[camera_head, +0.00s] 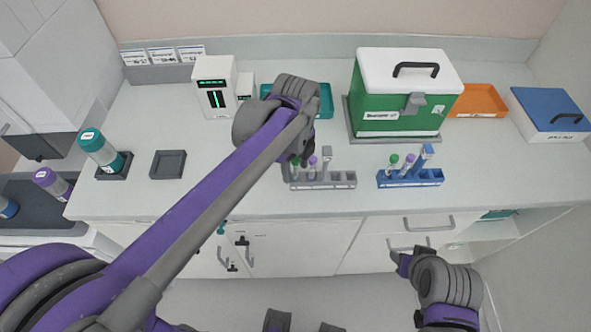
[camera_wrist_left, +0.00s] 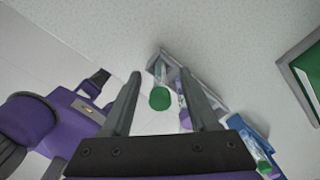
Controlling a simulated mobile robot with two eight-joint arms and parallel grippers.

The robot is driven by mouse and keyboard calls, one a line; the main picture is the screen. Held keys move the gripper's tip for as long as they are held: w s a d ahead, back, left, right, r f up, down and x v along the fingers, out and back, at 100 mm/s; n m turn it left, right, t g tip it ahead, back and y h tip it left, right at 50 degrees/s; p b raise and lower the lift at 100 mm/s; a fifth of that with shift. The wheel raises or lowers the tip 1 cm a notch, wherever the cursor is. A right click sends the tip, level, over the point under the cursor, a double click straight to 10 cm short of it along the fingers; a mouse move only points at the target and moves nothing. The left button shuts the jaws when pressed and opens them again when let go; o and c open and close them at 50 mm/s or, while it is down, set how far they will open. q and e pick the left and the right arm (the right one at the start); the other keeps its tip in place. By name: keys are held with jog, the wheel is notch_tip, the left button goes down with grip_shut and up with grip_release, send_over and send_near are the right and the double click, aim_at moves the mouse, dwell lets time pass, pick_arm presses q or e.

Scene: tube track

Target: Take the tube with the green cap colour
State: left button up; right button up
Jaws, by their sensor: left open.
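A green-capped tube (camera_head: 296,162) stands in the grey rack (camera_head: 335,181), beside a purple-capped tube (camera_head: 312,163). My left gripper (camera_head: 301,158) is above that rack's left end and partly hides the tubes. In the left wrist view its open fingers (camera_wrist_left: 160,74) point toward the green cap (camera_wrist_left: 159,98), which shows between them. The purple cap (camera_wrist_left: 185,119) is beside the right finger. Whether a finger touches either tube cannot be told. Another green-capped tube (camera_head: 394,160) stands in the blue rack (camera_head: 420,178). My right gripper (camera_head: 400,260) is low, in front of the drawers.
A green box with white lid (camera_head: 395,118) stands behind the racks. An orange tray (camera_head: 482,100) and a blue-lidded box (camera_head: 550,112) are at right. A teal-capped bottle (camera_head: 103,152) and dark square tray (camera_head: 168,164) are at left. The counter between tray and grey rack is clear.

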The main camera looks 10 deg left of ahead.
pick_arm(q)
jog(key=shift+f, duration=0.55)
grip_shut()
jog(key=shift+r, duration=0.15)
notch_tip(320, 180, up, 10)
jog(key=shift+f+p, duration=0.1)
jog(key=shift+p, duration=0.2)
dwell(0.3)
